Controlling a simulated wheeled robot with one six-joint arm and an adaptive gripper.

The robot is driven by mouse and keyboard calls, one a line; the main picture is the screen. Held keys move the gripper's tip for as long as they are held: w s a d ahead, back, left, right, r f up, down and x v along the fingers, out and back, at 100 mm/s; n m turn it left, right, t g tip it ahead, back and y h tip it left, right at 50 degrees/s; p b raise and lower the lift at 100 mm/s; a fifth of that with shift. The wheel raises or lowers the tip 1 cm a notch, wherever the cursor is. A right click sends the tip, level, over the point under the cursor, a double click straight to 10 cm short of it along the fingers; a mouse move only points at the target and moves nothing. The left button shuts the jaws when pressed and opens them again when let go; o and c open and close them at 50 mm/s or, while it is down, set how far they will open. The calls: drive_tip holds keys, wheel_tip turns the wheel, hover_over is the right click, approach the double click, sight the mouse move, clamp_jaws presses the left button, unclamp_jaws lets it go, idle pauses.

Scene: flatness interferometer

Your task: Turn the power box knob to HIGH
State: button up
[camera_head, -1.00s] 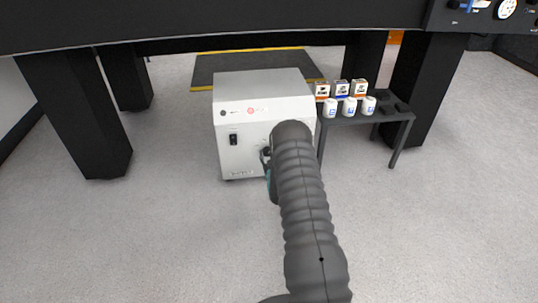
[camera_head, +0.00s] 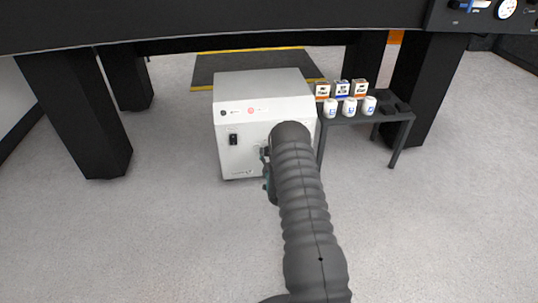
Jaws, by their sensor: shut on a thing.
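The power box (camera_head: 235,160) is a white cabinet standing on the floor under the black table. Its front shows a black switch (camera_head: 233,139) at the left and a small red round mark (camera_head: 250,111) near the top. My gripper (camera_head: 265,158) is at the right part of the front face, mostly hidden behind my dark ribbed arm. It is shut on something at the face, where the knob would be. The knob itself is hidden, so its setting cannot be read.
A small dark side table (camera_head: 398,121) stands right of the box, with several small boxes and white jars (camera_head: 349,106) on it. Thick black table legs (camera_head: 85,120) stand at left and right. The black tabletop edge (camera_head: 200,22) hangs above. The grey floor in front is clear.

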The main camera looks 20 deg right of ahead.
drive_tip(key=o, duration=1.1)
drive_tip(key=shift+o, duration=0.2)
drive_tip(key=v, duration=1.2)
drive_tip(key=shift+a, duration=0.1)
